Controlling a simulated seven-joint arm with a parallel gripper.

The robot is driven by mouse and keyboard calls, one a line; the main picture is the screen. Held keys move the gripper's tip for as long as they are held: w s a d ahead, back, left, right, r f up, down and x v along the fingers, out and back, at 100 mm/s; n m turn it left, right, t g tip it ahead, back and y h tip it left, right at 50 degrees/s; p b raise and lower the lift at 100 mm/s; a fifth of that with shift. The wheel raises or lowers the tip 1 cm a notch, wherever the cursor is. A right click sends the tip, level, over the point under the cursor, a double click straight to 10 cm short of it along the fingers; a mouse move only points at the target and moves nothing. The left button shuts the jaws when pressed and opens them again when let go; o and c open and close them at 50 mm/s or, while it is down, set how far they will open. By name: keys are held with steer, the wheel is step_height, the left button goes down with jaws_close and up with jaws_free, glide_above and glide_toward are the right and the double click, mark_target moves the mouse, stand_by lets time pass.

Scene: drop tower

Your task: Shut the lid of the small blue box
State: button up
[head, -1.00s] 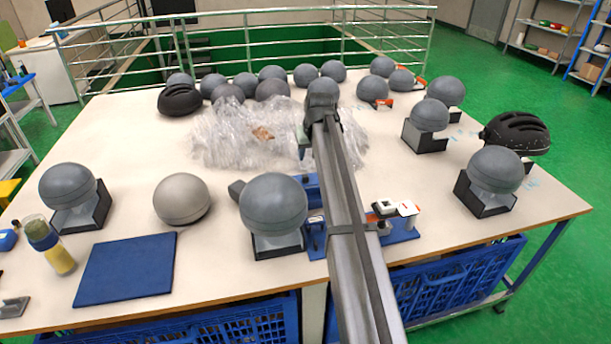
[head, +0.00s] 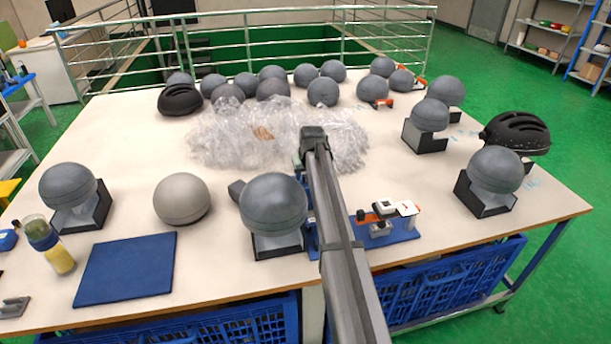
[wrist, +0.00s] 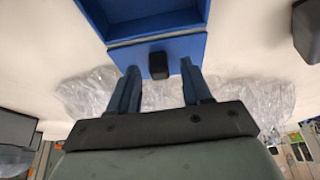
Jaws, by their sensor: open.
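The small blue box (wrist: 96,14) shows at the top of the wrist view, cut off by the frame edge, with its darker hollow inside visible. A flat blue panel (wrist: 184,46) with a black knob (wrist: 158,66) borders the hollow. I cannot tell whether this panel is the lid or a wall. My gripper (wrist: 160,70) is open, its two blue fingers on either side of the knob, with nothing visibly clamped. In the head view my arm and a grey ball (head: 273,203) hide most of the box; only blue slivers show beside the arm.
Crumpled clear plastic wrap (head: 240,135) lies behind the gripper. A blue fixture (head: 400,233) with small white and orange parts is right of my arm. A blue mat (head: 125,268) lies at front left.

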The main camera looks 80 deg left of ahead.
steer(key=shift+a+f, duration=0.15)
steer(key=shift+f, duration=0.2)
jaws_close()
stand_by(0.3)
